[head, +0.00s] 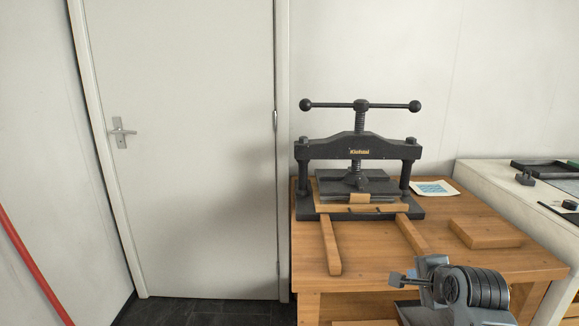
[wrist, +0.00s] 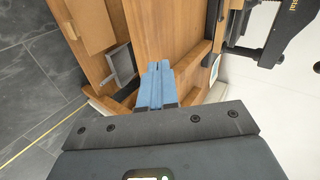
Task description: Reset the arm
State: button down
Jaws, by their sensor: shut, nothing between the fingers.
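My gripper (head: 398,280) is at the lower right of the head view, in front of the wooden bench (head: 375,254) and pointing left. In the wrist view its two blue-grey fingers (wrist: 157,72) lie together, shut with nothing between them. The wrist view looks down past the fingers to wooden bench parts and the dark tiled floor. My arm hides part of the bench's front right.
A black screw press (head: 357,146) stands on the bench with two wooden rails jutting forward. A wooden block (head: 484,233) and a blue-printed sheet (head: 434,189) lie to its right. A white counter (head: 505,187) adjoins at right. A closed door (head: 185,150) is at left.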

jog(key=s+a+f+n+t, duration=0.1)
jog(key=s+f+n, duration=0.2)
jog(key=s, duration=0.6)
jog(key=s+f+n, duration=0.3)
jog(key=s+f, duration=0.1)
jog(key=s, duration=0.6)
jog(key=s+a+f+n+t, duration=0.1)
jog(key=s+f+n, duration=0.2)
jog(key=s, duration=0.6)
jog(key=s+a+r+n, duration=0.1)
jog(key=s+r+n, duration=0.1)
jog(key=s+r, duration=0.3)
jog(key=s+a+r+n+t, duration=0.1)
jog(key=s+r, duration=0.4)
jog(key=s, duration=0.7)
jog(key=s+a+r+n+t, duration=0.1)
jog(key=s+r+n, duration=0.3)
jog(key=s, duration=0.4)
jog(key=shift+s+a+r+n+p, duration=0.2)
jog(key=shift+a+r+n+p, duration=0.2)
jog(key=shift+a+n, duration=0.35)
